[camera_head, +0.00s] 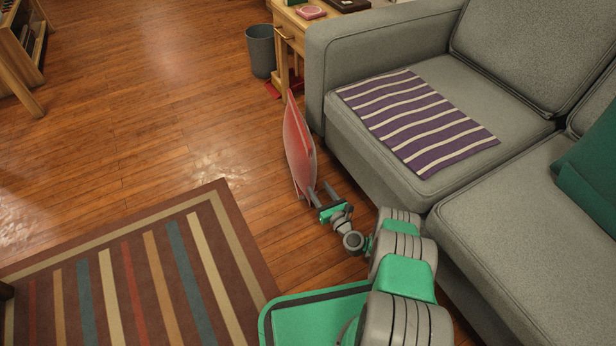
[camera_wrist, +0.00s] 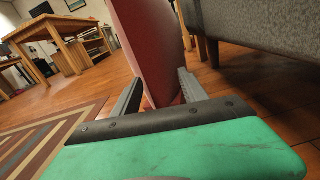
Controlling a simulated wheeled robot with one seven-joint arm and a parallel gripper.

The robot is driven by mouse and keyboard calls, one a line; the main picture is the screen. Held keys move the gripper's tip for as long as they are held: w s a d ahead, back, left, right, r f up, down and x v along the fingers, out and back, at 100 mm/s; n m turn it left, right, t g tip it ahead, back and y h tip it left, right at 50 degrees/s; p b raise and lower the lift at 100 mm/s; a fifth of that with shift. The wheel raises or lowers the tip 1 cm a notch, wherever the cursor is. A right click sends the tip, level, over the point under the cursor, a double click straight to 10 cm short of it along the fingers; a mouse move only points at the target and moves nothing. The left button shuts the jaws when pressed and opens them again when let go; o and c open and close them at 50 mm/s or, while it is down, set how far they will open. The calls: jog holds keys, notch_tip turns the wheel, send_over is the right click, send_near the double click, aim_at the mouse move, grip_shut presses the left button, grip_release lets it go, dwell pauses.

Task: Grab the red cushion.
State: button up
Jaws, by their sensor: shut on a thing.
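The red cushion (camera_head: 298,147) stands on edge, seen nearly edge-on, in front of the grey sofa's left end in the head view. My gripper (camera_head: 321,194) is at its near lower edge, shut on it. In the wrist view the cushion (camera_wrist: 150,45) rises between the two grey fingers (camera_wrist: 158,92), and its top runs out of the picture. The fingers' contact with the cushion is partly hidden. I cannot tell whether its lower edge touches the wooden floor.
The grey sofa (camera_head: 375,39) is close on the right, with a purple striped cloth (camera_head: 418,118) and a green cushion (camera_head: 590,170). A grey bin (camera_head: 261,52) and a wooden side table (camera_head: 287,22) stand behind. A striped rug (camera_head: 140,270) lies left; wooden floor (camera_head: 150,130) is open there.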

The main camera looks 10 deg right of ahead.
grip_shut()
jog(key=shift+r, duration=0.15)
dwell(0.4)
